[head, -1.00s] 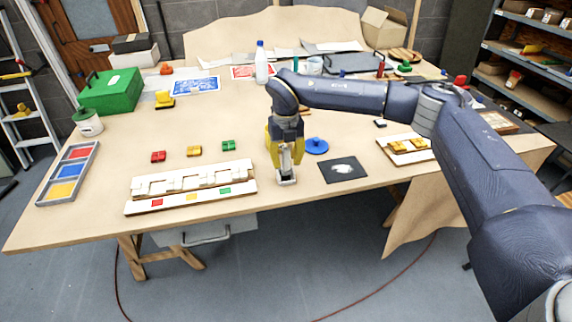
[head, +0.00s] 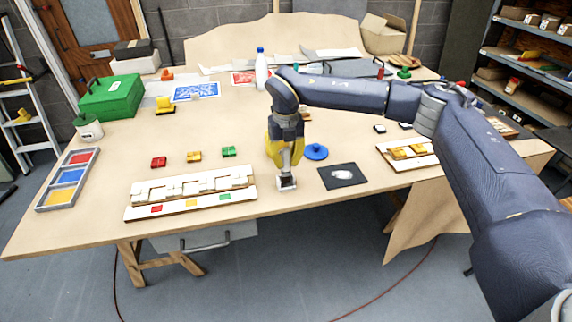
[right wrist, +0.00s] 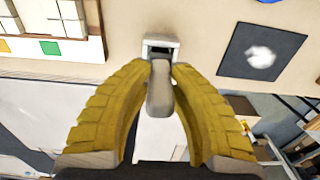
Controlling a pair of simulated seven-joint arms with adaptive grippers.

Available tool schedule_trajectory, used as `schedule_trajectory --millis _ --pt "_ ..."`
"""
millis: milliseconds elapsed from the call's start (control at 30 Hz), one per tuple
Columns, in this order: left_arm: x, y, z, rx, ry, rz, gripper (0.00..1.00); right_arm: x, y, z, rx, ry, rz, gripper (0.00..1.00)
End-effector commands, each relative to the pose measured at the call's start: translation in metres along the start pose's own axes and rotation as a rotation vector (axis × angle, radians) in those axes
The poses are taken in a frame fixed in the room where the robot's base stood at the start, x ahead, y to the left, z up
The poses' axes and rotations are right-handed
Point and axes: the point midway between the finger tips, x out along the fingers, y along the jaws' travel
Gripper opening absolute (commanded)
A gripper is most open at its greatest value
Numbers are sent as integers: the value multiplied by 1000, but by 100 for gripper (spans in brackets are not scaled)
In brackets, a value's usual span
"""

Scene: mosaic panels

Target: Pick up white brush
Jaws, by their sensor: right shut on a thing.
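My right gripper (head: 285,160) has yellow fingers and points down near the table's front edge. In the right wrist view its fingers (right wrist: 158,70) are shut on the pale grey-white handle of the white brush (right wrist: 160,95). Below the handle's end is a small white square piece with a dark middle (right wrist: 160,44), which also shows in the head view (head: 286,183). I cannot tell whether it is a holder or the brush's head, nor whether the brush touches it. My left gripper is not in view.
A white mosaic panel (head: 190,190) lies to the left. A black square with a white patch (head: 342,175) and a blue round piece (head: 315,151) lie to the right. A tray of coloured compartments (head: 68,178) is at the far left. A white bottle (head: 261,70) stands further back.

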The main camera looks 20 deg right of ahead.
Motion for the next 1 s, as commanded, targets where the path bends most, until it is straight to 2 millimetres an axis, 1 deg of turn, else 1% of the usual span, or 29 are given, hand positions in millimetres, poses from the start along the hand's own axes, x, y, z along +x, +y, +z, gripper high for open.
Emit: schedule_trajectory --millis 267,600,700,800,1000 --pt "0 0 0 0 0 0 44 -51 0 1 1 -3 0 0" --pt "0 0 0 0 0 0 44 -123 0 1 1 -3 -1 0" --pt "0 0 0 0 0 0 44 -141 0 1 2 -2 0 0" --pt "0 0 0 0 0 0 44 -155 0 0 1 -1 0 0" --pt "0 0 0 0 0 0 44 -172 0 0 1 0 -1 0"
